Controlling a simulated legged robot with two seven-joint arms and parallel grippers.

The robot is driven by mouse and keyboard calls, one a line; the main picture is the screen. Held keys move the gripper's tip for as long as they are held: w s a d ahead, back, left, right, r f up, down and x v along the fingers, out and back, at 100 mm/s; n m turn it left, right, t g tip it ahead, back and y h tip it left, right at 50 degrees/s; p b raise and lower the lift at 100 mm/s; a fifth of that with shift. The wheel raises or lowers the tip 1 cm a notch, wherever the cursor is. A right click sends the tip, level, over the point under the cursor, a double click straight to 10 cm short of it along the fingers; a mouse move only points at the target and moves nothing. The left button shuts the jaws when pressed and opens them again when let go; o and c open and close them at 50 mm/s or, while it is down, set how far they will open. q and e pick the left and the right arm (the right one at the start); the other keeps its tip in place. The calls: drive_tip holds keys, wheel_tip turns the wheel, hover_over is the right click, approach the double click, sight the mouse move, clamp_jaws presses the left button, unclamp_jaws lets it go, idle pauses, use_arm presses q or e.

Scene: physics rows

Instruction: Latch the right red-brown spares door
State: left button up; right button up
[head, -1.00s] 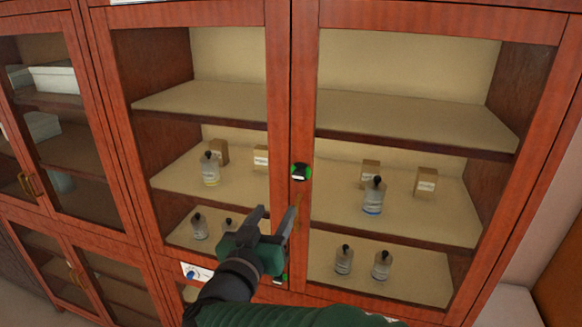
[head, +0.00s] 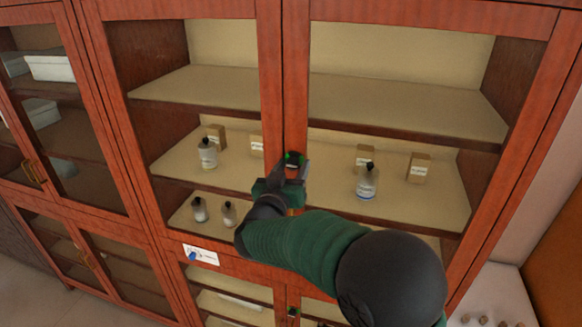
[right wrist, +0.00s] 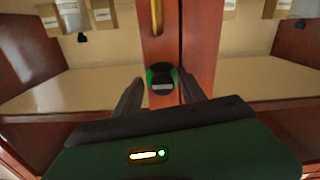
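The right red-brown glazed door (head: 430,22) stands closed beside the left glazed door (head: 180,10) of the same cabinet. A round black latch knob with a green rim (head: 293,158) sits where their frames meet, and it also shows in the right wrist view (right wrist: 161,80). My right gripper (head: 292,170) is at the knob. In the right wrist view its fingers (right wrist: 164,95) are open, one on each side of the knob. I cannot tell whether they touch it. A brass handle (right wrist: 157,15) shows near the knob. My left gripper is not in view.
Bottles (head: 367,182) and small boxes (head: 418,167) stand on shelves behind the glass. A lower latch (head: 292,312) and a white label (head: 201,254) are below. Another cabinet with a brass handle (head: 33,172) is at the left.

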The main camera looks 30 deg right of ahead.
drive_tip(key=shift+d, duration=0.2)
drive_tip(key=c, duration=0.5)
drive_tip(key=shift+w+a, duration=0.15)
drive_tip(key=shift+a, duration=0.2)
clamp_jaws()
drive_tip(key=shift+a, duration=0.1)
